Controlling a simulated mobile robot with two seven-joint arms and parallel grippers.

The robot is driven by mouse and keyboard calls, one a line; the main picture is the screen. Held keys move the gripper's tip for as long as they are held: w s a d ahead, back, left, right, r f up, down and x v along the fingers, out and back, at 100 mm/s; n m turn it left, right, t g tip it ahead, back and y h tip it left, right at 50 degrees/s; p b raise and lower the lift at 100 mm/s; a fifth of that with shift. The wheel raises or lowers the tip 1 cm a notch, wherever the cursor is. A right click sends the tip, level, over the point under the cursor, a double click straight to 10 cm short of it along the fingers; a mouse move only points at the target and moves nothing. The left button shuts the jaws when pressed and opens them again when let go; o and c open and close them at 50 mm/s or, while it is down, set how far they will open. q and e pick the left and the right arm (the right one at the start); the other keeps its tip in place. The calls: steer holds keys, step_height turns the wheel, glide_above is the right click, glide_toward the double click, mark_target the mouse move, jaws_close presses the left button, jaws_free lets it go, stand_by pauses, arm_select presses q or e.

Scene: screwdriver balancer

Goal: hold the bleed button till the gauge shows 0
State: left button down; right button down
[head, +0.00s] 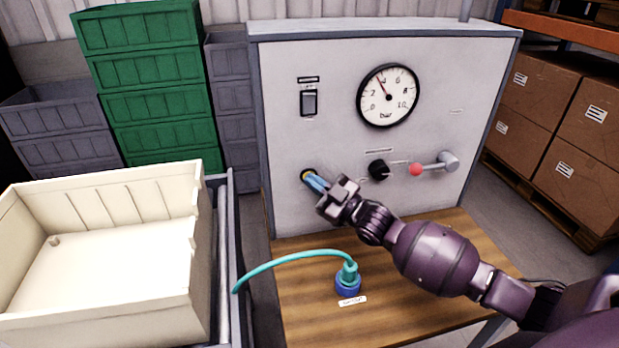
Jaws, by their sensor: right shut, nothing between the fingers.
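The bleed button (307,172) is low on the left of the grey panel, and a bit of yellow rim shows around it. My right gripper (315,181) is shut and empty, with its blue fingertips at the button. The fingers hide part of the button, so I cannot tell how far it is pressed. The round white gauge (388,96) is marked in bar from 0 to 10. Its red needle points up and left, close to the 4. My left gripper is not in view.
A rocker switch (309,99), black knob (379,170) and red-tipped lever (435,164) are on the panel (340,60). A teal hose (285,258) ends in a blue fitting (348,285) on the wooden bench (310,320). A cream crate (100,320) stands left.

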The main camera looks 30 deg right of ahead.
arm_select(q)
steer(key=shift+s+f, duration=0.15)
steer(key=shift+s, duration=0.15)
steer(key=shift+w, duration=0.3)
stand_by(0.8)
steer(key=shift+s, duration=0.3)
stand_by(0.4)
arm_select(e)
steer(key=shift+s, duration=0.1)
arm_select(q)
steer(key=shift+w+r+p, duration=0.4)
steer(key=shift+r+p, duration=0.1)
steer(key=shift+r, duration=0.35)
arm_select(e)
steer(key=shift+s+a, duration=0.25)
steer(key=shift+s, duration=0.45)
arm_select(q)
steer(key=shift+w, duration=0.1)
